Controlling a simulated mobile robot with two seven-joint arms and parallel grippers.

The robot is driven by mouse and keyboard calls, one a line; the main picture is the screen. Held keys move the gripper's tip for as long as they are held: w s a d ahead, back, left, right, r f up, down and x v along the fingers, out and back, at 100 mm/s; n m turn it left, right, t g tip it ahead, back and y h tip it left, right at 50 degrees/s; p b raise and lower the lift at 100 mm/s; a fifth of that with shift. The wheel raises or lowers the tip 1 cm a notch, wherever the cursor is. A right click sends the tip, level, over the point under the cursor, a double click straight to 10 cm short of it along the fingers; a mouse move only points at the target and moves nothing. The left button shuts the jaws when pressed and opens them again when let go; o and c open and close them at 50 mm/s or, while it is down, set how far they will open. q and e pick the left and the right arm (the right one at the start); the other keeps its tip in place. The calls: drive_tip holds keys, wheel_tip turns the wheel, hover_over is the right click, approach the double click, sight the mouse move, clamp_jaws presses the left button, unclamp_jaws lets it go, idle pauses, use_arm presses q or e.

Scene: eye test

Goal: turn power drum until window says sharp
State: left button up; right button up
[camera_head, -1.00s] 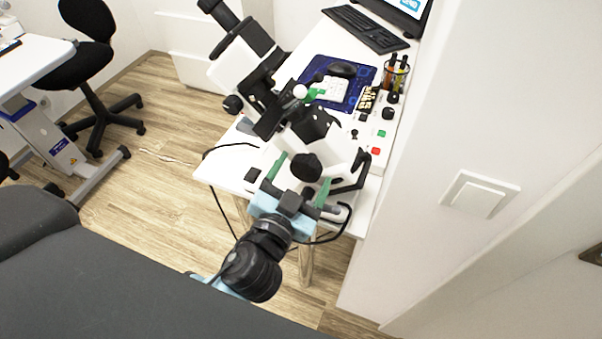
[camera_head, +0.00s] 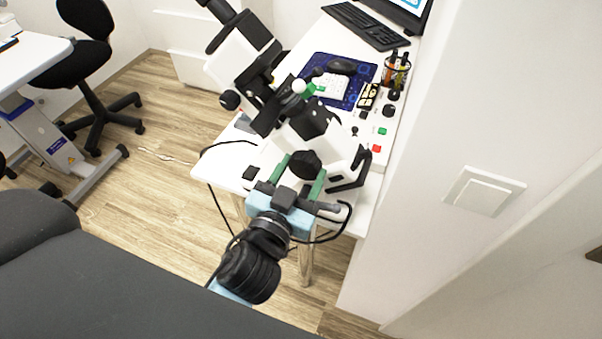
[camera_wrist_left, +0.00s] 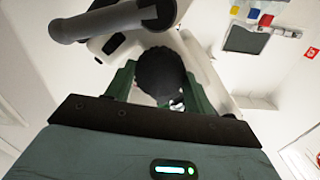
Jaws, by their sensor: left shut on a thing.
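The white and black eye instrument (camera_head: 232,58) stands on the white table in the head view. A round black knob, which looks like the power drum (camera_head: 305,164), is at its near lower end. My left gripper (camera_head: 305,172) has its green fingers on either side of this drum and is shut on it. In the left wrist view the drum (camera_wrist_left: 160,74) sits between the fingers, below a dark grey tube. I cannot make out any reading window or its word. My right gripper is not in view.
The white table (camera_head: 222,170) carries a blue mat (camera_head: 312,68), a mouse (camera_head: 341,66), a keyboard (camera_head: 362,25), a pen holder (camera_head: 397,72) and a panel with coloured buttons (camera_head: 379,138). A black cable loops beside my gripper. A white wall stands close on the right.

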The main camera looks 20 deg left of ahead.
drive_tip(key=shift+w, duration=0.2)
use_arm(q)
drive_tip(key=o, duration=1)
drive_tip(key=shift+c, duration=0.2)
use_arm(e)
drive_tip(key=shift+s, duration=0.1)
